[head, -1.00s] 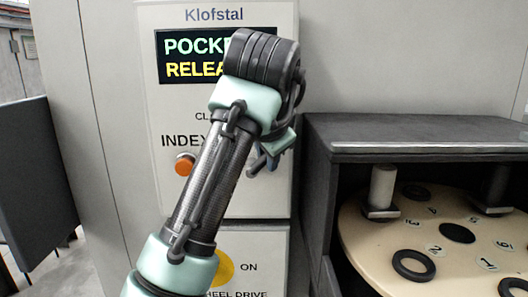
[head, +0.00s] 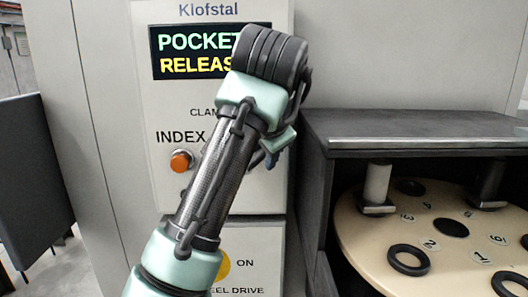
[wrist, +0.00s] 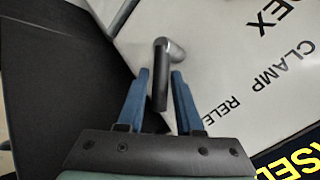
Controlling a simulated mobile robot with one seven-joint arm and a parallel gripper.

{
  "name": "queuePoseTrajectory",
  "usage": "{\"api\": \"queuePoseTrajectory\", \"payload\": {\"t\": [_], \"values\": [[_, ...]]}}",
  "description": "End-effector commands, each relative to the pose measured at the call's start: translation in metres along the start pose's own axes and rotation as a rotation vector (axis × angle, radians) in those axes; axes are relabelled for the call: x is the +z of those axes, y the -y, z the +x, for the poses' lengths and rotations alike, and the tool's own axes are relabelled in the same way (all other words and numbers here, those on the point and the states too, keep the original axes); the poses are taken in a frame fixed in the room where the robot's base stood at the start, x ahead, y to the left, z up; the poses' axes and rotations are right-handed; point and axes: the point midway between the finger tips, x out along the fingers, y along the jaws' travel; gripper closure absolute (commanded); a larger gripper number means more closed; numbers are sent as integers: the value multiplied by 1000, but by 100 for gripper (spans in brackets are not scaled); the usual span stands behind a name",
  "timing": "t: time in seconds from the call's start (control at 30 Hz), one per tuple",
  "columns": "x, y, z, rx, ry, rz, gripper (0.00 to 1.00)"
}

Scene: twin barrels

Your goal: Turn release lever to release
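The release lever (wrist: 161,75), a grey rod with a bent, rounded end, stands out from the white control panel in the wrist view. My gripper (wrist: 160,73) is open, with one blue finger on each side of the lever. Narrow gaps show between the lever and both fingers. Printed words "CLAMP" and part of "RELE…" lie on the panel right of the lever. In the head view my arm covers the lever area, and only a bit of my gripper (head: 272,160) shows behind the arm.
The control panel (head: 165,120) has a display reading "POCKET" and "RELE…", an orange knob (head: 180,161), and a yellow control (head: 223,265) partly behind my arm. At right, a dark-framed housing (head: 420,143) holds a numbered round wheel (head: 370,240) with rings and posts.

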Motion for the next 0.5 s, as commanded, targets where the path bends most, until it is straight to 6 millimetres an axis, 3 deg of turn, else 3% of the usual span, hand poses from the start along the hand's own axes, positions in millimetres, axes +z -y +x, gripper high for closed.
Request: {"api": "queuePoseTrajectory", "payload": {"t": [0.17, 0.27, 0.5], "values": [[1, -1, -6, 0, 0, -1, 66], [1, -2, -19, -2, -3, 1, 66], [0, -3, -76, -5, -6, 2, 66]]}}
